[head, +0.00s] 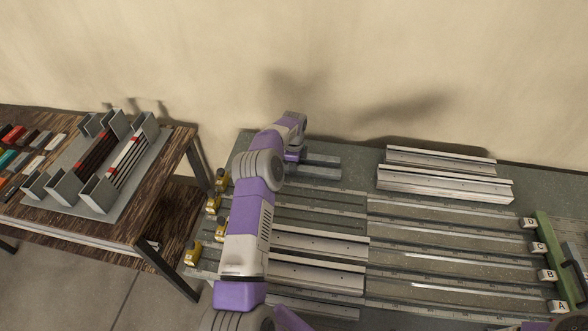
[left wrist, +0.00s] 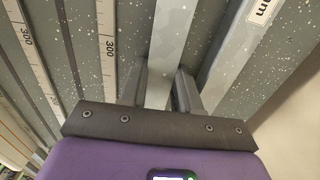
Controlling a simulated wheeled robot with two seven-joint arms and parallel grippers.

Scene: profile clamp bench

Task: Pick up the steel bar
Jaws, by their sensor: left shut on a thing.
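Two short grey bars lie side by side at the back left of the bench in the head view, and the steel bar (head: 322,160) appears to be the farther one, though I cannot be sure. My left gripper (head: 303,157) is at their left end, partly hidden by my own arm. In the left wrist view, the fingers of my left gripper (left wrist: 162,92) are on both sides of a plain light-grey bar (left wrist: 170,38) and shut on it. A second bar (left wrist: 232,55) with a printed label lies just to the right. My right gripper is not in view.
The bench (head: 352,149) carries long rails, with yellow clamps (head: 192,252) at their left ends and lettered blocks (head: 547,275) at right. Silver profiles (head: 445,184) lie at the back right. A wooden side table (head: 110,226) with a rack (head: 97,195) stands left across a gap.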

